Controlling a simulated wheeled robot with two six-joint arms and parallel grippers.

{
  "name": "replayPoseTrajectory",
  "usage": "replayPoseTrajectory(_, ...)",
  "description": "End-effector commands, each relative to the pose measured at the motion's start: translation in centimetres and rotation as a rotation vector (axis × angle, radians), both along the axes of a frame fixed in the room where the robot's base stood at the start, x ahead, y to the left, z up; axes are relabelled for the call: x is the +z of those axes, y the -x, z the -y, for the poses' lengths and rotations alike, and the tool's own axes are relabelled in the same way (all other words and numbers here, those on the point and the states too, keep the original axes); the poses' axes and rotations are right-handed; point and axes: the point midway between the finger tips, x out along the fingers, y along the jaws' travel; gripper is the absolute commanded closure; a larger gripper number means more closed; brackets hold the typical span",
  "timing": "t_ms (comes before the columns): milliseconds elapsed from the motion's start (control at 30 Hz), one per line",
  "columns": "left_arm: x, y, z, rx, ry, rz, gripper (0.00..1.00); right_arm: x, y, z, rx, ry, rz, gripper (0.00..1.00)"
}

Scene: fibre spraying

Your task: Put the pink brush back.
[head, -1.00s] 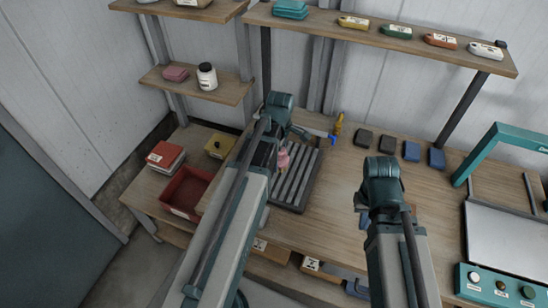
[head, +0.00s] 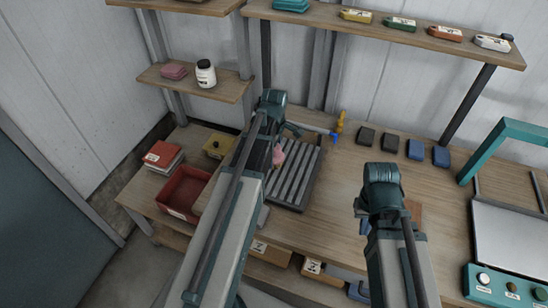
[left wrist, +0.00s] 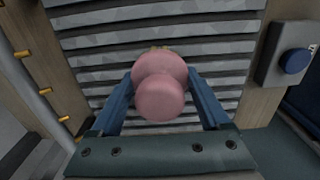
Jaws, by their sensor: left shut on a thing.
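The pink brush (head: 278,155) shows in the head view beside my left arm, over the left part of the dark slatted rack (head: 298,188). My left gripper (left wrist: 160,76) is shut on the pink brush, with its blue fingers on both sides of the round pink handle (left wrist: 160,98). The grey slats (left wrist: 150,18) lie beneath it in the left wrist view. The brush's lower end is mostly hidden behind the handle, so I cannot tell whether it touches the slats. My right gripper (head: 364,226) hangs over the bench, largely hidden by its own arm.
A yellow item and a blue knob (head: 333,137) are behind the rack. Dark and blue blocks (head: 416,149) line the bench's back. The bench between the rack and my right arm is clear.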

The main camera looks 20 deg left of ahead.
Motion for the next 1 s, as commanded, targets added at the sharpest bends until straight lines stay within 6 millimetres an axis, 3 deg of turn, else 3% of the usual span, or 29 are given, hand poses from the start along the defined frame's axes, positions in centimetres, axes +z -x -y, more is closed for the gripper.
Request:
replayPoseTrajectory(267, -0.3, 0.0, 0.0, 0.0, 0.0, 0.0, 0.72, -0.3, 0.0, 0.0, 0.0, 0.0, 0.0, 1.0)
replayPoseTrajectory(300, -0.3, 0.0, 0.0, 0.0, 0.0, 0.0, 0.19, -0.3, 0.0, 0.0, 0.0, 0.0, 0.0, 1.0)
replayPoseTrajectory(400, -0.1, 0.0, 0.0, 0.0, 0.0, 0.0, 0.01, -0.1, 0.0, 0.0, 0.0, 0.0, 0.0, 1.0)
replayPoseTrajectory(767, 0.1, 0.0, 0.0, 0.0, 0.0, 0.0, 0.0, 0.1, 0.0, 0.0, 0.0, 0.0, 0.0, 1.0)
replayPoseTrajectory(1000, 1.9, 0.0, 0.0, 0.0, 0.0, 0.0, 0.0, 2.0, 0.0, 0.0, 0.0, 0.0, 0.0, 1.0)
